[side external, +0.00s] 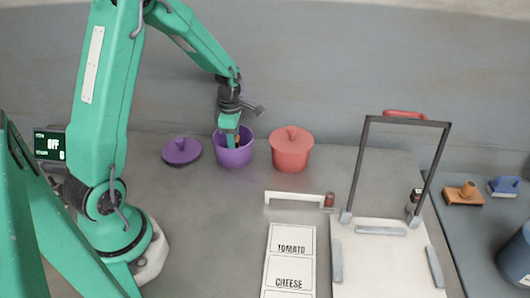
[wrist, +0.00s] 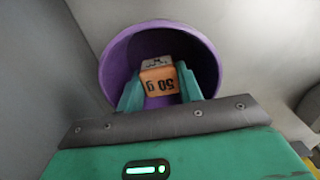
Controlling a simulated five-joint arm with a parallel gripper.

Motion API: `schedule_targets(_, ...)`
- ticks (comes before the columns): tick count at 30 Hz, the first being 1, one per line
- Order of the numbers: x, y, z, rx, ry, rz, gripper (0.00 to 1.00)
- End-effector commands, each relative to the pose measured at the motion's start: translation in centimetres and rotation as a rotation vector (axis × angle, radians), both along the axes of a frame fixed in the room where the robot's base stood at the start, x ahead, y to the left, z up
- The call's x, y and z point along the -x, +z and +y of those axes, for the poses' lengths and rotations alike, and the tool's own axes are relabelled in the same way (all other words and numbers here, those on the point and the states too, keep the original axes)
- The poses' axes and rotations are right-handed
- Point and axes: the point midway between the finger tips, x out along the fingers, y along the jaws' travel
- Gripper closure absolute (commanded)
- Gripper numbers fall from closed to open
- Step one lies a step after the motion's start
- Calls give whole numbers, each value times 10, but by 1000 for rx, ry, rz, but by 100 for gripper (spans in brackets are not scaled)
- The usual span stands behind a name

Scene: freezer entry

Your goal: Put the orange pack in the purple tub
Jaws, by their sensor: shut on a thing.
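The purple tub (side external: 234,158) stands open on the bench, left of the red tub. My gripper (side external: 232,140) points down into its mouth. In the wrist view my gripper (wrist: 160,92) is shut on the orange pack (wrist: 159,82), which has a pale label end and "50 g" print. The pack sits between the fingertips, within the ring of the purple tub's rim (wrist: 111,72). In the side view only a small orange bit of the pack (side external: 238,140) shows at the tub's mouth. I cannot tell whether it touches the tub floor.
A purple lid (side external: 181,151) lies left of the purple tub. A label card (side external: 291,262), a white board with a dark upright frame (side external: 385,262) and a scale display (side external: 50,144) are nearby.

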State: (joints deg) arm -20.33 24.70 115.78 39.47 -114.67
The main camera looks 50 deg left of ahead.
Motion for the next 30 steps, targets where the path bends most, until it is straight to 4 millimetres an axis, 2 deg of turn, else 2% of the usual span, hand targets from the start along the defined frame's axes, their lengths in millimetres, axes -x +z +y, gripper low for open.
schedule_targets(6,1,-24,0,1,0,4,86)
schedule_targets(9,1,-30,0,1,0,2,86)
schedule_targets(22,0,-33,0,1,0,2,86)
schedule_targets(23,0,-33,0,0,0,1,62)
schedule_targets(26,0,-33,0,1,0,1,43)
schedule_targets(30,0,-33,0,1,0,1,42)
